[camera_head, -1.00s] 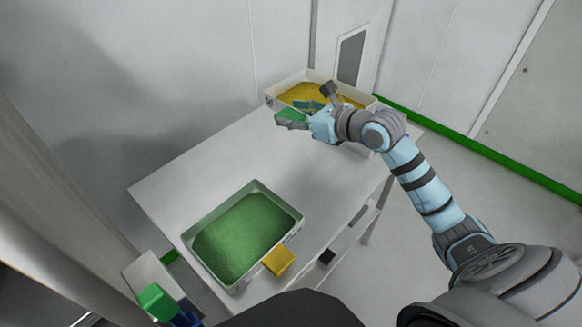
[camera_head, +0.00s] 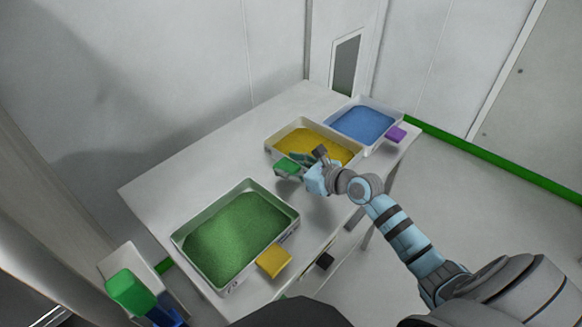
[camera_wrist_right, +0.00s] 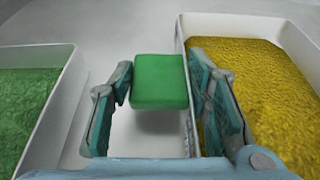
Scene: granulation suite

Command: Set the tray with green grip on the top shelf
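The tray with the green grip is a white tray (camera_head: 278,156) of yellow powder. In the head view it is on or just above the white top shelf (camera_head: 160,190), between two other trays; I cannot tell whether it touches. Its green grip (camera_head: 287,167) sticks out at its near side. My right gripper (camera_head: 298,160) comes in from the right. In the right wrist view its fingers (camera_wrist_right: 158,82) close on both sides of the green grip (camera_wrist_right: 160,80), and the tray (camera_wrist_right: 182,45) is at the right. My left gripper is not in view.
A tray of green powder (camera_head: 183,255) with a yellow grip (camera_head: 274,260) stands nearer. A tray of blue powder (camera_head: 397,112) with a purple grip (camera_head: 396,134) stands at the far right, close by. A separate green block (camera_head: 130,290) shows lower left. Bare shelf lies left and behind.

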